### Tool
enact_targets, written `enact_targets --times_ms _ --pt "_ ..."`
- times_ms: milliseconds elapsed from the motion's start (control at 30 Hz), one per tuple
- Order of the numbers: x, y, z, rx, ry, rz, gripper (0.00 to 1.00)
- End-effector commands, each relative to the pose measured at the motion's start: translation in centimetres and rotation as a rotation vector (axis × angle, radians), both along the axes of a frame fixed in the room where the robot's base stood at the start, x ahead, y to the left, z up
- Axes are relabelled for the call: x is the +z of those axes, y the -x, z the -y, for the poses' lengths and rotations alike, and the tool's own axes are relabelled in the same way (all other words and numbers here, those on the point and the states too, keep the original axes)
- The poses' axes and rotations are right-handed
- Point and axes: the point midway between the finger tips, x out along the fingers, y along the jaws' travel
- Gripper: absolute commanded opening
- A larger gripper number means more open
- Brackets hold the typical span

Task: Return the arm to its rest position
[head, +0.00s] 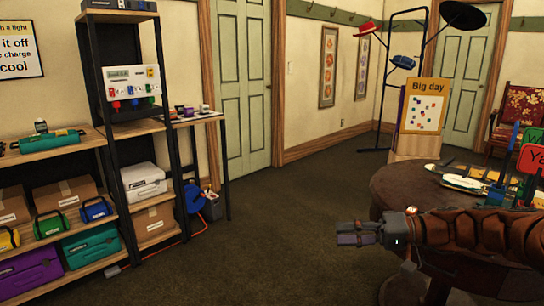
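My arm reaches in from the right edge of the head view, low in the picture, in a brown padded sleeve. My gripper (352,234) is at its left end, over the dark carpet as seen here. It lies in front of the left side of the round table. I see nothing clearly held in it. The fingers are small and dark, and I cannot tell whether they are open or shut.
A dark round table (400,185) with plates and signs stands at the right. Shelves (128,127) with boxes and cases line the left. A coat stand (381,110) and a "Big day" board (424,108) stand at the back. The carpet (270,215) between is clear.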

Motion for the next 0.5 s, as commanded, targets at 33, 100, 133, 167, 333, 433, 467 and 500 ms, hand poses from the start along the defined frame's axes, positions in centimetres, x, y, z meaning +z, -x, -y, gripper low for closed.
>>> enact_targets --times_ms 33,100,133,167,333,433,467,500 --pt "2.3 1.5 -2.0 0.045 0.042 -0.023 0.37" --pt "3.5 3.6 -4.2 0.095 0.108 -0.058 0.37" --pt "3.9 4.6 -5.1 0.115 0.137 -0.076 0.37" --pt "4.2 5.5 -5.9 0.136 0.165 -0.094 0.37" --pt "6.0 11.1 -9.3 0.224 0.347 -0.18 0.37" --pt "6.7 14.3 -10.2 0.255 0.464 -0.226 0.37" --pt "6.9 15.3 -10.4 0.262 0.499 -0.239 0.37" --pt "7.1 16.6 -10.5 0.27 0.549 -0.258 0.37"
